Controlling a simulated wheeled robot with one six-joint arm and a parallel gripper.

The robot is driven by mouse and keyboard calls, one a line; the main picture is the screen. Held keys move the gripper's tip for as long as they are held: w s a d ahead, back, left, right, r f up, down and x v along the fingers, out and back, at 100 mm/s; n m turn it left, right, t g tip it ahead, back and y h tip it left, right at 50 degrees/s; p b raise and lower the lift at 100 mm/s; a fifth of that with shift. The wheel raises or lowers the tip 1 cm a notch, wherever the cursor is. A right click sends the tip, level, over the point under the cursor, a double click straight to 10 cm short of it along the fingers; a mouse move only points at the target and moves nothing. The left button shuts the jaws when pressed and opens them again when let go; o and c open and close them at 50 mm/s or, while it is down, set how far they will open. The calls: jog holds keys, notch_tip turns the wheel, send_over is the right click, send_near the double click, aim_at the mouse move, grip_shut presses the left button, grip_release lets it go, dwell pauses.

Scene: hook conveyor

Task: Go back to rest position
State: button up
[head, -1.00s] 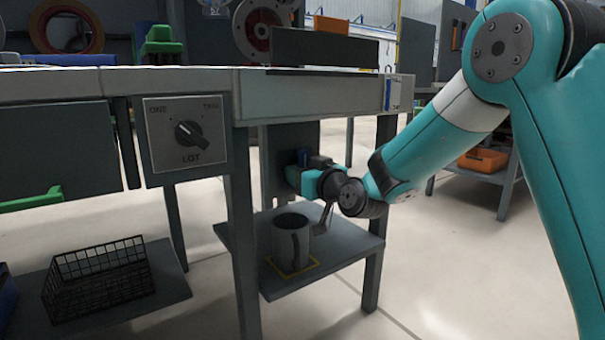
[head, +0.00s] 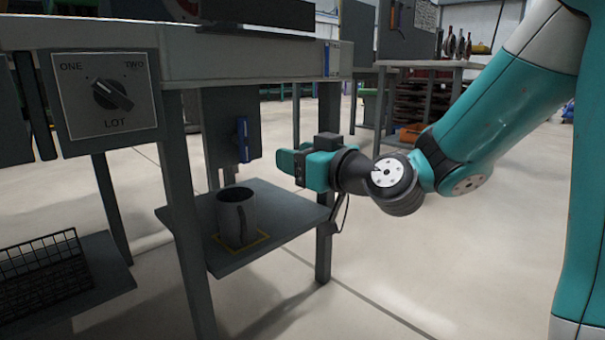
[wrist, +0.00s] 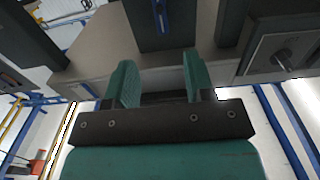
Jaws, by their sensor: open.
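My gripper (head: 292,162) is in front of and to the right of the workbench's lower shelf in the head view, pointing left. In the wrist view my gripper (wrist: 158,82) shows two teal fingers spread apart with nothing between them. A grey mug (head: 237,217) stands upright on the lower shelf (head: 290,216), inside a yellow outlined square. The gripper is apart from the mug, above it and to its right. A blue handle-like part (head: 243,139) is on the dark panel above the shelf, left of the gripper; it also shows in the wrist view (wrist: 160,14).
The workbench (head: 250,61) stands close by, its legs reaching the floor. A selector switch (head: 112,95) marked ONE, TWO and LOT is on its front. A black wire basket (head: 45,275) is at lower left. Open floor (head: 440,250) lies to the right.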

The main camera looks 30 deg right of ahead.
jog(key=shift+s+d, duration=0.15)
jog(key=shift+s, duration=0.35)
